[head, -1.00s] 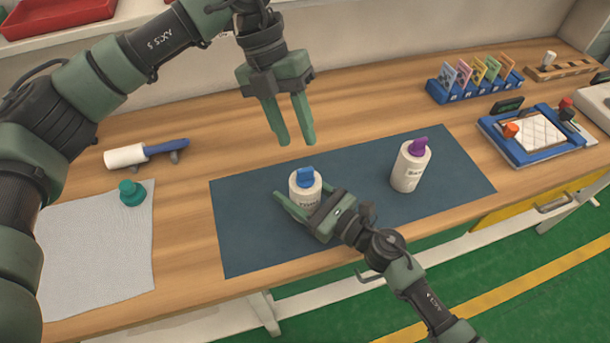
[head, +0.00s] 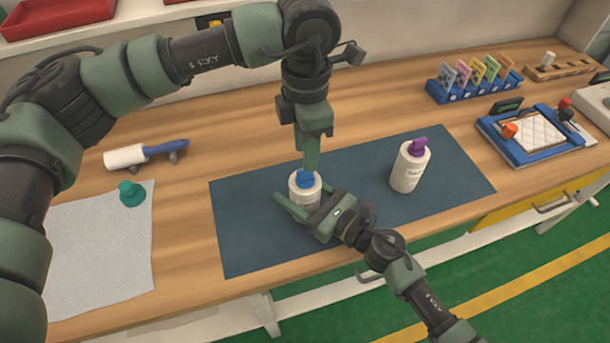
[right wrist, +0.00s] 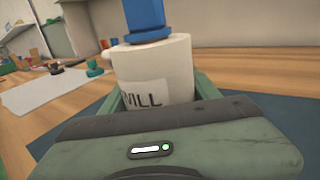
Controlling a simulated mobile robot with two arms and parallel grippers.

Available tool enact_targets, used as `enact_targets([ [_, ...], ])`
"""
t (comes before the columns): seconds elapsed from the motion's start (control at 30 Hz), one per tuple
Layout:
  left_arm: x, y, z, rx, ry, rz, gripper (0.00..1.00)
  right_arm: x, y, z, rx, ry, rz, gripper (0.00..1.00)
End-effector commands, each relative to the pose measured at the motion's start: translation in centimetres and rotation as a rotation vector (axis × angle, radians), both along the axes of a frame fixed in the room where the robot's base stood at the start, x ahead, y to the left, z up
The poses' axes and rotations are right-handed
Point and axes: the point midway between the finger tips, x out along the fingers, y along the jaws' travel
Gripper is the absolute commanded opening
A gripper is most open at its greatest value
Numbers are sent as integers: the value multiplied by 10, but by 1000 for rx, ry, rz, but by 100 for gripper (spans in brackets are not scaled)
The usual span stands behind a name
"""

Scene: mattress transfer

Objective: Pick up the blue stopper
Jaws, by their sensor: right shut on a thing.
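The blue stopper (head: 304,181) sits in the top of a white bottle (head: 301,197) on the dark blue mat (head: 240,238). My right gripper (head: 302,203) is shut around the body of this bottle, low at its front. In the right wrist view the blue stopper (right wrist: 145,14) stands upright in the white bottle (right wrist: 160,70), whose label partly reads "VILL". My left gripper (head: 309,166) points down right above the blue stopper, its fingertips at or just behind the stopper's top. Its fingers overlap edge-on, so their gap is hidden, and I cannot tell whether they touch the stopper.
A white bottle with a purple stopper (head: 409,167) stands to the right on the mat. A teal stopper (head: 131,194) lies on a pale cloth (head: 95,250) at left, near a blue-handled roller (head: 145,153). Card rack (head: 474,85) and blue frame (head: 536,135) stand at right.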

Motion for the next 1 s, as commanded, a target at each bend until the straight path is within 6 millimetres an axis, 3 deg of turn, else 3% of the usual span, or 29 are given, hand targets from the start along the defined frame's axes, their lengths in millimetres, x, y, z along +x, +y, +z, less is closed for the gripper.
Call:
enact_targets([
  [0.4, 3, 2, -49, -1, 2, 1, 36, 0, 0, 0, 0, 0, 0, 3],
  [0.63, 3, 2, -52, -1, 1, 1, 36, 0, 0, 0, 0, 0, 0, 3],
  [0.67, 3, 2, -52, -1, 1, 1, 34, 0, 0, 0, 0, 0, 0, 3],
  [0.8, 3, 2, -52, -1, 1, 2, 0, 0, 0, 0, 0, 0, 0, 3],
  [1.0, 3, 2, -52, -1, 1, 2, 0, 0, 0, 0, 0, 0, 0, 3],
])
